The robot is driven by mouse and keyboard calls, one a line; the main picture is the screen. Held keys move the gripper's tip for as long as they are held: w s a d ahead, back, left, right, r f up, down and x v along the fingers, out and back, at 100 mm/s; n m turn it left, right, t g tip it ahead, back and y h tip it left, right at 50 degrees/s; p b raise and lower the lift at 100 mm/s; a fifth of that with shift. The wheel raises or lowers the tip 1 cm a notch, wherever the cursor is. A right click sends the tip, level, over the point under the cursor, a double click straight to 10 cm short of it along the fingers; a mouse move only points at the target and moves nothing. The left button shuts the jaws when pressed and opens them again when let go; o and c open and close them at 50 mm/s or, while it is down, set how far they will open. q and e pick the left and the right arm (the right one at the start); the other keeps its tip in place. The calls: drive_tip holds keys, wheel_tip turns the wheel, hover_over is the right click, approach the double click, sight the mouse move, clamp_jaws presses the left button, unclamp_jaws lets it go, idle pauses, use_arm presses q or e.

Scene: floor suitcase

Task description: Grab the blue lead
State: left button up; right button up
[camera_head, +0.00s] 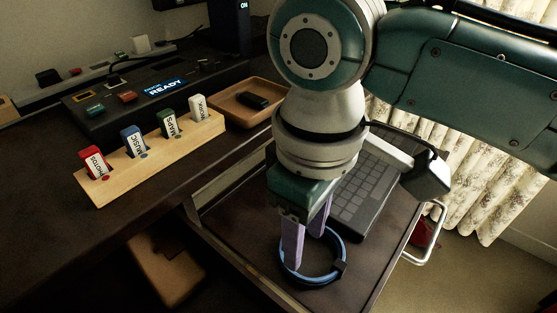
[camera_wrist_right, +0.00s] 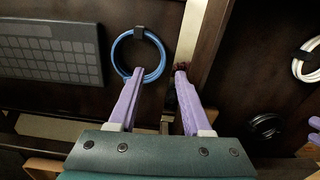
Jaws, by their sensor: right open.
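The blue lead (camera_head: 343,247) is a coiled ring with a black clip, lying in the open drawer (camera_head: 245,240) below the counter. It also shows in the right wrist view (camera_wrist_right: 115,58), with its clip at the top. My right gripper (camera_head: 306,248) points down over the coil with its two purple fingers apart and nothing between them. In the right wrist view the gripper (camera_wrist_right: 159,71) has its left finger over the coil's lower edge and its right finger to the right of the coil. I cannot tell whether either finger touches it.
A grey keyboard (camera_head: 362,190) lies in the drawer beside the coil. On the counter stand a wooden rack (camera_head: 150,165) of labelled cartridges, a black console (camera_head: 150,100) and a wooden tray (camera_head: 228,104). A white coil (camera_wrist_right: 298,70) and a black coil (camera_wrist_right: 262,127) show right in the wrist view.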

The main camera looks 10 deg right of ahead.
sight(338, 268)
use_arm(q)
wheel_tip(338, 268, down, 4)
drive_tip(key=b, duration=0.3)
use_arm(e)
drive_tip(key=f, duration=0.7)
drive_tip(key=shift+w+a+f, duration=0.1)
drive_tip(key=shift+a, duration=0.1)
use_arm(q)
drive_tip(key=shift+d, duration=0.1)
use_arm(e)
clamp_jaws()
